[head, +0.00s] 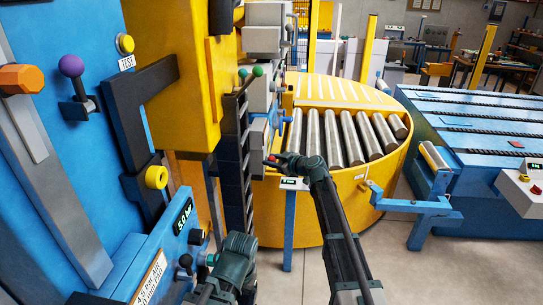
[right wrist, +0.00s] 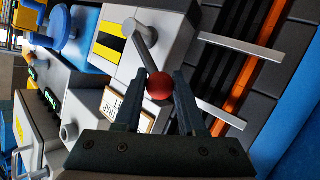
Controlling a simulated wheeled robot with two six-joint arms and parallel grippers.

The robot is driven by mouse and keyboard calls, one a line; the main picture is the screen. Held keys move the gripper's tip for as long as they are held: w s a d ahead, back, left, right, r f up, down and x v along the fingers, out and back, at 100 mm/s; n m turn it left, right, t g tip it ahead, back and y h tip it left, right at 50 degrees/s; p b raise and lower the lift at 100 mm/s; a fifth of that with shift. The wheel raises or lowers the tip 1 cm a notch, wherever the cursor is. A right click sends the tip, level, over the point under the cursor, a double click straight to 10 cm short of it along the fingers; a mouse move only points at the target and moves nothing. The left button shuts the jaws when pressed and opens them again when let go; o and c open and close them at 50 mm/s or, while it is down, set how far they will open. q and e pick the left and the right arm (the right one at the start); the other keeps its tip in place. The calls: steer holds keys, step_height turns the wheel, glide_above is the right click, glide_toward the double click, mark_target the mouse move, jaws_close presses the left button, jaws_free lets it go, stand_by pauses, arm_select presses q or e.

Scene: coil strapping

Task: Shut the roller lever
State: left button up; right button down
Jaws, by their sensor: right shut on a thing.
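The roller lever is a grey rod (right wrist: 147,45) with a red ball knob (right wrist: 160,86) at its end. In the right wrist view the rod rises from a light grey housing with a yellow and black plate. My right gripper (right wrist: 161,88) has its two fingers closed on the red knob, one on each side. In the head view my right gripper (head: 277,160) is at the grey machine head, left of the roller turntable, with a bit of red at its tip. Part of my left arm shows at the bottom of the head view, but I make out no left fingers.
A yellow round turntable (head: 337,206) with steel rollers stands beyond my right arm. A tall blue panel (head: 95,140) with knobs and a gauge is close on the left. A blue conveyor (head: 480,115) stands at the right. Grey floor is free at the lower right.

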steer(key=shift+w+d+r+m+g+p, duration=0.1)
steer(key=shift+w+r+m+g+p, duration=0.4)
steer(key=shift+p, duration=0.55)
steer(key=shift+s, duration=0.1)
steer(key=c, duration=0.5)
jaws_free()
steer(key=p+v, duration=0.5)
steer(key=v, duration=0.8)
steer(key=shift+d+r, duration=0.3)
steer(key=shift+r, duration=0.05)
steer(key=shift+s, duration=0.15)
